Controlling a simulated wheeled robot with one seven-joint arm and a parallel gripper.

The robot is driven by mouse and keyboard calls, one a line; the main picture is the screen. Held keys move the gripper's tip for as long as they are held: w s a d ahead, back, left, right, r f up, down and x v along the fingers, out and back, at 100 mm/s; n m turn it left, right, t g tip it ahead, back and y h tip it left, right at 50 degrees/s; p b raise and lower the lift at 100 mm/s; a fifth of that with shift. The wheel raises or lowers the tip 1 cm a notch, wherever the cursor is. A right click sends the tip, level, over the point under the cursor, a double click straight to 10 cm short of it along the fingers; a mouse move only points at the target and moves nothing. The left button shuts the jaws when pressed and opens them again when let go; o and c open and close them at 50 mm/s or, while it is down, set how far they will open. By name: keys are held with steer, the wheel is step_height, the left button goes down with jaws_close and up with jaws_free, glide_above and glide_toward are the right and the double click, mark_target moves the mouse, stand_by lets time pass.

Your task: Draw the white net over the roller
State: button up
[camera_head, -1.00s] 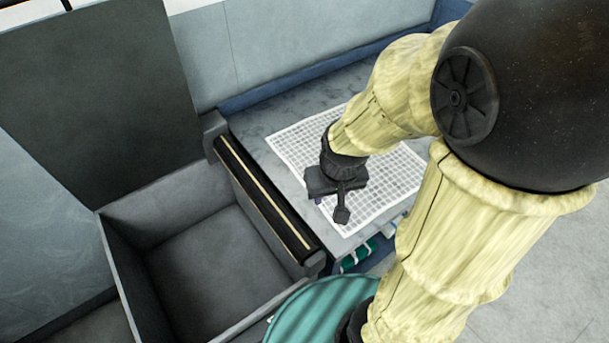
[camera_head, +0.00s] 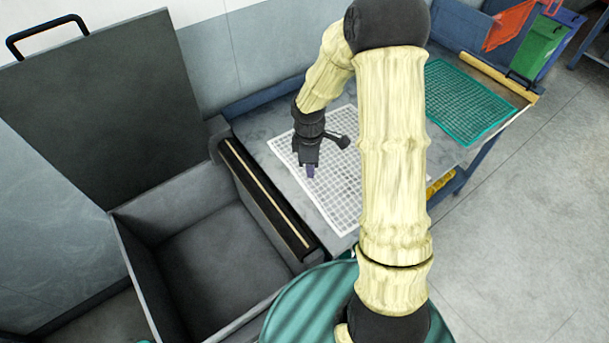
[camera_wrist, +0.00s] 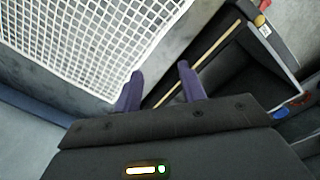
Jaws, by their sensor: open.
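The white net (camera_head: 338,197) lies flat on the grey table, part of it hidden behind my arm. It also shows in the wrist view (camera_wrist: 85,40), with one corner close to my left finger. The roller (camera_head: 262,197), a dark bar with a pale stripe, runs along the table's left edge beside the bin; it also shows in the wrist view (camera_wrist: 207,58). My gripper (camera_head: 310,172) is open and points down above the net's roller-side part. In the wrist view its purple fingers (camera_wrist: 160,70) are apart with nothing between them. Its height over the net is unclear.
An open, empty grey bin (camera_head: 215,265) stands left of the roller, its dark lid (camera_head: 100,105) raised. A green net (camera_head: 468,102) lies on the table's right part. A teal ribbed drum (camera_head: 300,308) is at the front. Coloured bins (camera_head: 545,48) stand at the back right.

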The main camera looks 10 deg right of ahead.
mark_target(305, 183)
steer(key=w+f+n+p, duration=0.5)
steer(key=w+f+n, duration=0.2)
steer(key=n, duration=0.1)
steer(key=shift+w+f+n+y, duration=0.15)
steer(key=shift+w+n+y, duration=0.1)
steer(key=shift+n+y, duration=0.05)
steer(key=shift+f, duration=0.1)
step_height(305, 183, down, 10)
steer(key=b, duration=0.7)
steer(key=shift+s, duration=0.1)
jaws_close()
